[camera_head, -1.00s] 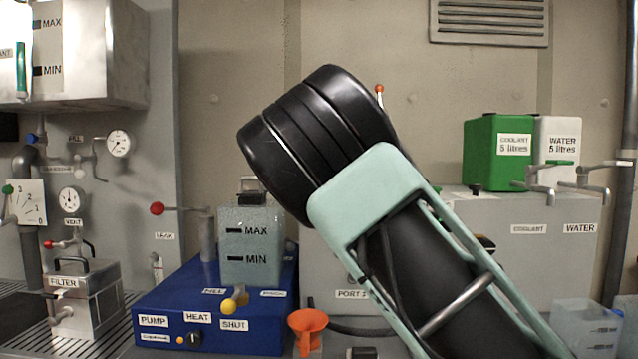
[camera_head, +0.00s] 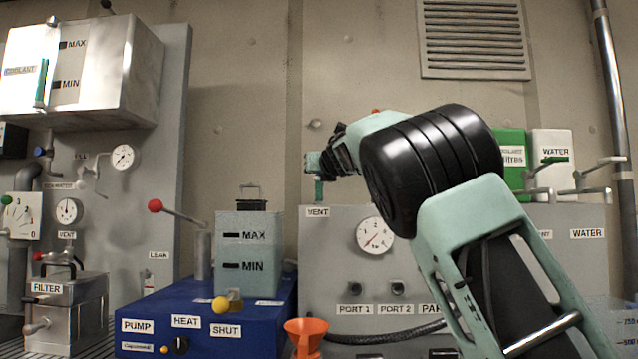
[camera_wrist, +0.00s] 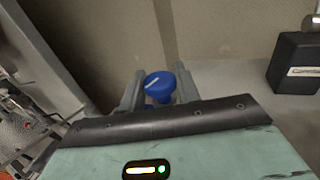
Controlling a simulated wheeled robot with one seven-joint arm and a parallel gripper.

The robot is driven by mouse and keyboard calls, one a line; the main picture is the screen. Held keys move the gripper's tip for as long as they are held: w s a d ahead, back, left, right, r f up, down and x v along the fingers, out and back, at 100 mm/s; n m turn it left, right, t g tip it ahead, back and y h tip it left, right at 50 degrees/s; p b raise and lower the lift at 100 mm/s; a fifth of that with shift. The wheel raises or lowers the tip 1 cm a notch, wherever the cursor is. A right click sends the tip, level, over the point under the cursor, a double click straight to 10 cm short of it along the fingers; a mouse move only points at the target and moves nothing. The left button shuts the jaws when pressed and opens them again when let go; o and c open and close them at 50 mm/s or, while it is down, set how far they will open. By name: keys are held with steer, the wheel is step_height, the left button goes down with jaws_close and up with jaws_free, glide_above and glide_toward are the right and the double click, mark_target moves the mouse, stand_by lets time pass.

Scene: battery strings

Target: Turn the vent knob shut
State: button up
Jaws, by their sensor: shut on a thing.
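The vent knob (camera_wrist: 158,84) is blue with a white line on its top, and shows between my two fingers in the wrist view. The line slants up to the right there. My gripper (camera_wrist: 157,92) is shut on the knob, one grey finger on each side. In the head view my gripper (camera_head: 317,177) points down just above the VENT label (camera_head: 318,212) at the top left corner of the grey cabinet (camera_head: 325,250). The knob cannot be made out clearly in the head view.
A round gauge (camera_head: 375,236) is on the cabinet front, right of the label. The blue pump unit (camera_head: 215,320) with a MAX/MIN tank (camera_head: 247,250) and a red-tipped lever (camera_head: 156,206) stands left. Green (camera_head: 512,165) and white (camera_head: 553,150) canisters stand right, behind my arm.

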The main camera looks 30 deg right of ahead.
steer(key=n+y+b, duration=0.2)
steer(key=y, duration=0.1)
steer(key=shift+d+f+t, duration=0.2)
steer(key=shift+t, duration=0.1)
steer(key=shift+a+r+n+y+b, duration=0.1)
steer(key=shift+n+y+b, duration=0.1)
steer(key=shift+n+y, duration=0.8)
steer(key=shift+a+r+n+y+b, duration=0.15)
steer(key=shift+n+y, duration=0.35)
steer(key=shift+y, duration=1.2)
steer(key=o, duration=0.9)
steer(key=shift+o, duration=0.2)
steer(key=b+v, duration=0.2)
steer(key=v, duration=1.5)
steer(key=shift+s+r+b, duration=0.2)
steer(key=shift+b, duration=0.2)
